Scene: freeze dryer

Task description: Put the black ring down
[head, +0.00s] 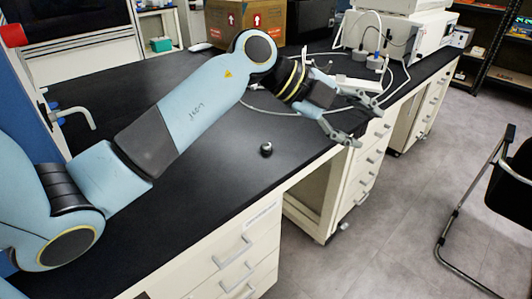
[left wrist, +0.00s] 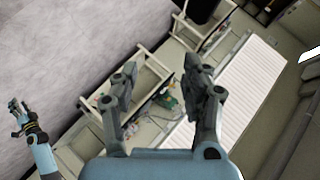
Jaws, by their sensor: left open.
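A small black round object (head: 266,149), which looks like the black ring, sits on the black bench top in the head view, near the front edge. It has a pale spot on top; I cannot tell whether it is hollow. My left gripper (head: 366,120) is open, to the right of it and apart from it, at the bench's front edge. In the left wrist view its two fingers (left wrist: 163,88) are spread with nothing held between them. My other arm's gripper (left wrist: 21,115) shows small at the left of that view, its jaws unclear.
A white instrument (head: 420,35) with cables stands at the back right of the bench (head: 215,185). A cardboard box (head: 270,22) stands at the back. A thin cable lies behind my gripper. The bench around the small black object is clear. A black chair (head: 515,175) stands at the right.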

